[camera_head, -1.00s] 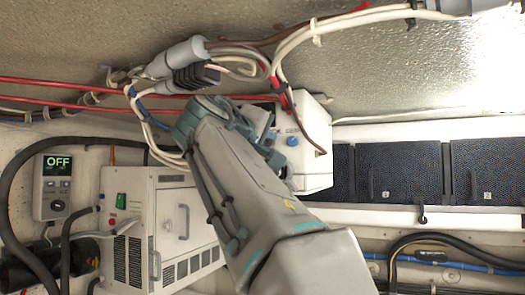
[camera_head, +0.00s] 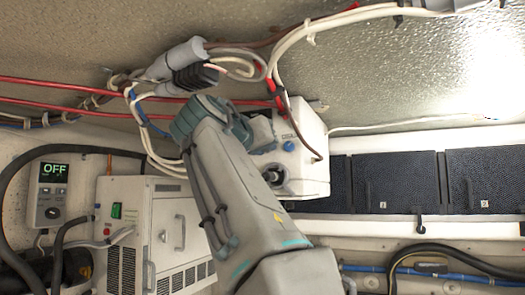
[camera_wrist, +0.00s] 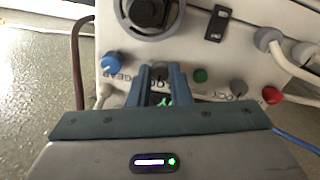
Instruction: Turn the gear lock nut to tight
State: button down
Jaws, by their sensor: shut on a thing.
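The white box (camera_head: 312,150) carries the row of knobs. In the wrist view its panel (camera_wrist: 175,50) fills the top. My gripper (camera_wrist: 159,84) has both fingers closed around a small grey knob or nut (camera_wrist: 159,71) low on this panel. The part is mostly hidden by the fingers. I cannot read the nut's setting. In the head view my arm covers the fingertips and the nut.
A large dark round fitting (camera_wrist: 148,12) is above. Cables hang near the box (camera_head: 283,85). A white vented unit (camera_head: 165,230) stands below.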

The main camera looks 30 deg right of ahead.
jog(key=shift+m, duration=0.4)
jog(key=c, duration=1.3)
grip_release()
jog(key=shift+c, duration=0.2)
jog(key=b+v, duration=0.1)
jog(key=v, duration=1.2)
jog(key=shift+s+a+b, duration=0.2)
jog(key=shift+a+b, duration=0.15)
